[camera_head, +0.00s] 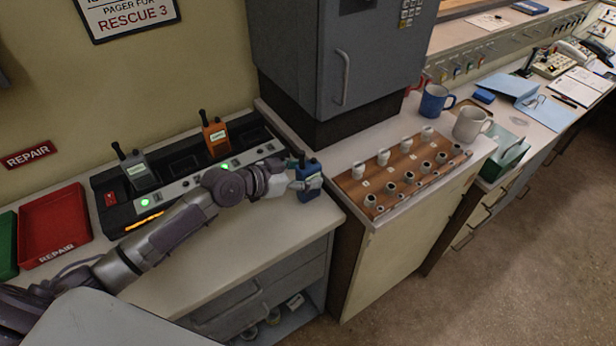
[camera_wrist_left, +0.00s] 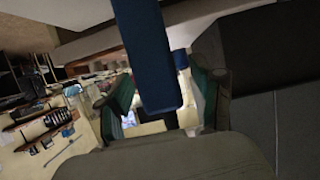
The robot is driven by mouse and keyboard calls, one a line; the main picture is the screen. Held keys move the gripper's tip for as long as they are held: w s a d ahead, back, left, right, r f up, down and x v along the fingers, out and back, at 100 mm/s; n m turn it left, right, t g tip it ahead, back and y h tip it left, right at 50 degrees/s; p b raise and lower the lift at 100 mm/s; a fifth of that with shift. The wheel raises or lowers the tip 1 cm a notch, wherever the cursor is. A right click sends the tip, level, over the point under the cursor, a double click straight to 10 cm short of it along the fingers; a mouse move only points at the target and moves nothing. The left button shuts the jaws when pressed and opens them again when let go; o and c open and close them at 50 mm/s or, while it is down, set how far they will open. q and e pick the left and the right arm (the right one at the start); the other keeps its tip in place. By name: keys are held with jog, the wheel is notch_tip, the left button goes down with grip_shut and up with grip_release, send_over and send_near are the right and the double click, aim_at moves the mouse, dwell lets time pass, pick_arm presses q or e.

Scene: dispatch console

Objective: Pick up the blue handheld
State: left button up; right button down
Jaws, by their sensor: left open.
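The blue handheld (camera_head: 309,183), with a dark stub antenna, stands upright near the front right corner of the counter by the charger. My left gripper (camera_head: 296,181) reaches it from the left, close to its side. In the left wrist view the blue handheld (camera_wrist_left: 148,50) runs down between the two green-padded fingers, which are apart. Whether the pads touch it cannot be told. My right gripper is not in view.
A charger rack (camera_head: 128,212) holds a grey handheld (camera_head: 137,173) and an orange handheld (camera_head: 214,135). A red tray (camera_head: 56,222) lies at the left. A brown key board (camera_head: 350,182) with several knobs lies on the cabinet to the right. A grey cabinet (camera_head: 300,60) stands behind.

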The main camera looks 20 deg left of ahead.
aim_at(316, 172)
pick_arm(q)
jog(key=x, duration=0.3)
jog(key=shift+w+d+f+p, duration=0.15)
jog(key=shift+f+p, duration=0.05)
jog(key=shift+p, duration=0.2)
jog(key=shift+w+d+f, duration=0.1)
jog(key=c, duration=0.5)
grip_shut()
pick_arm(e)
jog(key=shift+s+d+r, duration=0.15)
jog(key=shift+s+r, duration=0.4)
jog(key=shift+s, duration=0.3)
